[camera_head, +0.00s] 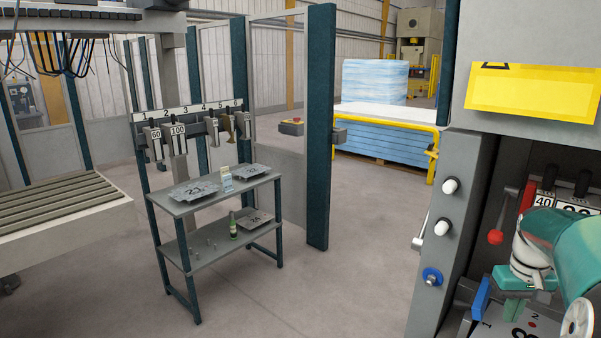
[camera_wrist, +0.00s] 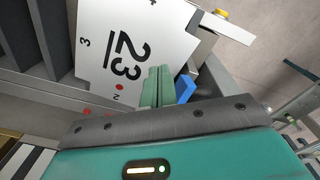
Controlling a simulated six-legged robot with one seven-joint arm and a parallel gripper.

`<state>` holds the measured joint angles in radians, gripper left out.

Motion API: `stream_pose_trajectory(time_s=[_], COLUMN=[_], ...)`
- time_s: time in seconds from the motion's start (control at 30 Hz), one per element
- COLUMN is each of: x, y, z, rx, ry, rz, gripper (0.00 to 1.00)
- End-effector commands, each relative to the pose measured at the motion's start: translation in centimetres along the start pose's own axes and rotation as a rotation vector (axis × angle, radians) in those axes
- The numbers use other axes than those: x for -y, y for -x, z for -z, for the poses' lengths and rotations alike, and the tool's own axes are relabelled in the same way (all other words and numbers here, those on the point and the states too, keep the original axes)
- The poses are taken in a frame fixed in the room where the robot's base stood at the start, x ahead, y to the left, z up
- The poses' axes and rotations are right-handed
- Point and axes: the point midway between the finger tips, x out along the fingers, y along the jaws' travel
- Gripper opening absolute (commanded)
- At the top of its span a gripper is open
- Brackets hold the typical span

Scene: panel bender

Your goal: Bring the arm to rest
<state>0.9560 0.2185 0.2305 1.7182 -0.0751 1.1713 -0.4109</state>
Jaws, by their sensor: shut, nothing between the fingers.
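My arm (camera_head: 565,245) reaches into the lower right of the head view, in front of the open bay of the grey machine (camera_head: 395,270). My gripper (camera_head: 512,300) points down there, partly hidden by the arm. In the wrist view, my gripper (camera_wrist: 157,85) shows its two green fingers shut side by side with nothing between them. A white plate (camera_wrist: 110,40) marked 23 lies just beyond the fingertips, beside a blue block (camera_wrist: 185,88). I cannot tell whether the fingers touch the plate. The blue block also shows in the head view (camera_head: 480,297).
A two-level grey stand (camera_head: 195,258) with numbered plates and a green bottle (camera_head: 233,226) stands left of centre. The floor between stand and machine is clear.

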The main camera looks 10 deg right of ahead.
Motion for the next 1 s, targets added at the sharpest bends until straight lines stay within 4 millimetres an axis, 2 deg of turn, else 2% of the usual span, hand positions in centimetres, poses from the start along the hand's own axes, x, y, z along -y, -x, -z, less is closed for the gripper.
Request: stream_pose_trajectory(time_s=[0.03,0.2,0.37,0.5,0.7,0.8,0.9,1.0], x=[2.8,11.1,17.8,22.6,27.9,29.5,30.5,30.9], y=[1.3,4.3,6.1,6.9,6.8,6.2,5.8,5.5], z=[-0.1,-2.2,-5.6,-9.3,-15.2,-17.8,-19.4,-20.2], rx=[-0.021,-0.101,-0.189,-0.27,-0.383,-0.426,-0.453,-0.465], ry=[0.027,0.087,0.135,0.177,0.234,0.258,0.272,0.278], rz=[-0.019,-0.061,-0.07,-0.053,0.015,0.057,0.091,0.108], gripper=[0.0,0.0,0.0,0.0,0.0,0.0,0.0,0.0])
